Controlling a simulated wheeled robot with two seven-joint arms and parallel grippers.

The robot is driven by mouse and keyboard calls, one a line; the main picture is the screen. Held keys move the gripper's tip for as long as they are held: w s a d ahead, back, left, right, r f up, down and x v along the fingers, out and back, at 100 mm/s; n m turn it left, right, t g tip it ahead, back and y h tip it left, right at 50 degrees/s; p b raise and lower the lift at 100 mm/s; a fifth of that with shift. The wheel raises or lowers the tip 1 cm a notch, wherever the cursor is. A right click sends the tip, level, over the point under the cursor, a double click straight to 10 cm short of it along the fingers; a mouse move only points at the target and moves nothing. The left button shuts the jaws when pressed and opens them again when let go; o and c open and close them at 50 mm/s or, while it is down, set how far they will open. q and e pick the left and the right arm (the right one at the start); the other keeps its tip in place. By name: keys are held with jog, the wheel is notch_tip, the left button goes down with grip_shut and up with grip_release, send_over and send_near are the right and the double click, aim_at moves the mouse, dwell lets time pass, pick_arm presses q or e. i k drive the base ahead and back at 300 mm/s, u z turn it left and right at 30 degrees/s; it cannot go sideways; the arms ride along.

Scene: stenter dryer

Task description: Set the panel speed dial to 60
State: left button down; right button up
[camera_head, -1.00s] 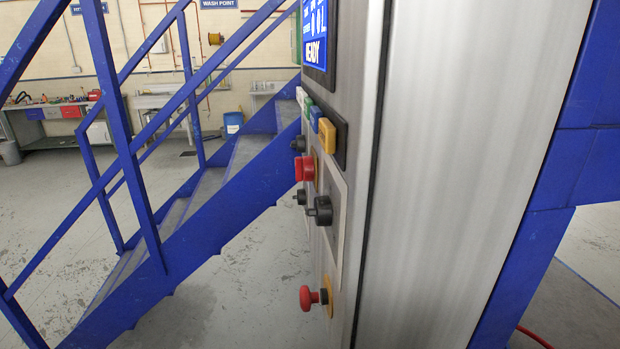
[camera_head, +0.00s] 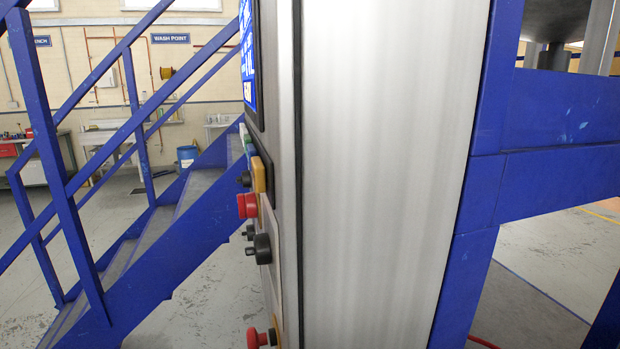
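The control panel (camera_head: 285,190) shows nearly edge-on, left of the middle of the head view. Its face is turned to the left. Black knobs stick out from it: a larger one (camera_head: 260,249) and smaller ones (camera_head: 244,179) further back. I cannot tell which is the speed dial, and no scale marks or pointer can be read. A red knob (camera_head: 247,205) sits among them, and a red mushroom button (camera_head: 257,338) is lower down. A blue screen (camera_head: 248,62) is above, its text unreadable at this angle. Neither of my grippers is in view.
A broad steel cabinet side (camera_head: 385,170) fills the middle. Blue frame beams (camera_head: 560,180) stand to the right. Blue stairs with railings (camera_head: 150,260) are at the left, behind the panel. A blue barrel (camera_head: 187,157) and benches are at the back wall. Grey floor shows between.

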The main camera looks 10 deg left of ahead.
aim_at(245, 178)
jog(key=z, duration=0.55)
jog(key=k, duration=0.85)
jog(key=u, duration=1.05)
jog(key=i, duration=0.4)
